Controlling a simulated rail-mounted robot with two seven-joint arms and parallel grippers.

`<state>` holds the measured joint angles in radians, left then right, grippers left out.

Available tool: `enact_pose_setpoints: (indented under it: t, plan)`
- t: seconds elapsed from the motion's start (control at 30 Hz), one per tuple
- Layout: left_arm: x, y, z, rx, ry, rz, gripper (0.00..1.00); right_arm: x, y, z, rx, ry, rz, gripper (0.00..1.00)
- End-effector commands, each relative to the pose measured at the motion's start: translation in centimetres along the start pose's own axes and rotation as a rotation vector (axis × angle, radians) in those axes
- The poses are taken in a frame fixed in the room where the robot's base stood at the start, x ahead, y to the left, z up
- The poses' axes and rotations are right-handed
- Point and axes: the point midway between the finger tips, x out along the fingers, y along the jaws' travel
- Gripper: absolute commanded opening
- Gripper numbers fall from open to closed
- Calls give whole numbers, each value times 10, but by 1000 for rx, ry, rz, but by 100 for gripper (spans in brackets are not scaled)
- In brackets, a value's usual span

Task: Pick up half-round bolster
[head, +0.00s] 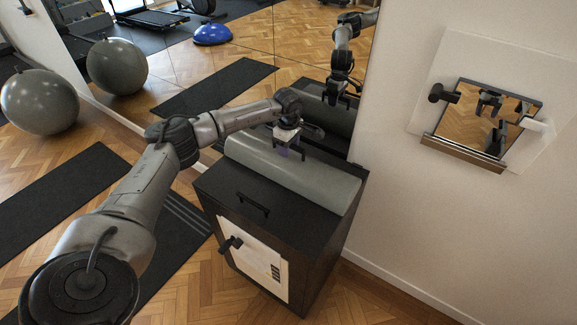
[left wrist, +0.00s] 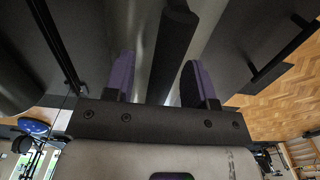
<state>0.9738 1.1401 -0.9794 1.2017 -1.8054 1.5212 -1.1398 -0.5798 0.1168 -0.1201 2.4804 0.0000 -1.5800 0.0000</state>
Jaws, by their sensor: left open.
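The half-round bolster (head: 322,182) is a long grey-green pad lying along the top of a black cabinet (head: 285,226), against the large mirror. My left gripper (head: 289,154) is open over the middle of the bolster, pointing down at it. In the left wrist view the two purple-padded fingers of my left gripper (left wrist: 158,66) stand apart on either side of a dark bar (left wrist: 174,48), with the grey bolster (left wrist: 145,35) behind. The bar looks like a handle on the bolster; I cannot tell whether the fingers touch it. My right gripper is not in view.
The cabinet has a black handle (head: 252,205) on its top near the front and a white panel (head: 252,258) on its front. A small framed mirror (head: 488,118) hangs on the right wall. A grey exercise ball (head: 40,101) and dark mats lie left. Parquet is clear at the lower right.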

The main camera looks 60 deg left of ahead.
Motion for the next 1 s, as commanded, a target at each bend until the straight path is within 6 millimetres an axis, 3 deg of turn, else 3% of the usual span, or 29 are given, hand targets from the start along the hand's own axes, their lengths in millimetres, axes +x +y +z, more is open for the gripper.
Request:
enact_pose_setpoints:
  t: [0.1,0.3,0.83,1.0]
  plan:
    - [11,0,0,0,0,0,51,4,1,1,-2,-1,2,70]
    - [11,0,0,0,0,1,51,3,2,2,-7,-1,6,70]
    - [11,0,0,1,0,1,1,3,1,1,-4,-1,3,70]
    - [10,0,0,1,0,1,0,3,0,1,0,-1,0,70]
